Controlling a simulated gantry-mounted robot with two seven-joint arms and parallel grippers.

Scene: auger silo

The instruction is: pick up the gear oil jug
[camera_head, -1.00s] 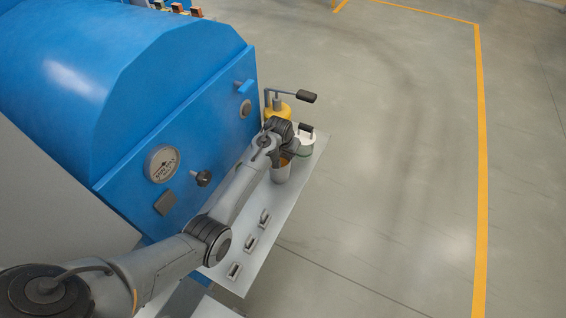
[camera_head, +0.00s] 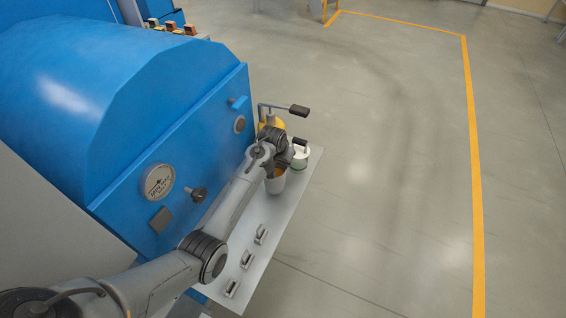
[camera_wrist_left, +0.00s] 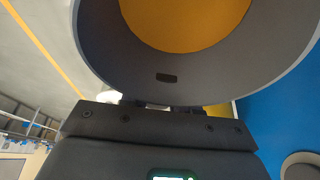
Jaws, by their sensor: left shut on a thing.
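An open-topped, pale grey jug with amber contents (camera_head: 275,184) is at the far part of the grey shelf (camera_head: 270,262); I take it for the gear oil jug. My left gripper (camera_head: 281,162) is shut on it from above and hides part of its rim. I cannot tell whether the jug's base touches the shelf. My right gripper is not in view.
A white container with a black handle (camera_head: 299,157) stands close behind the jug. A yellow can with a lever (camera_head: 270,123) is beyond my wrist. The blue machine (camera_head: 165,190), with a gauge (camera_head: 158,182) and knob (camera_head: 197,194), borders the shelf's left.

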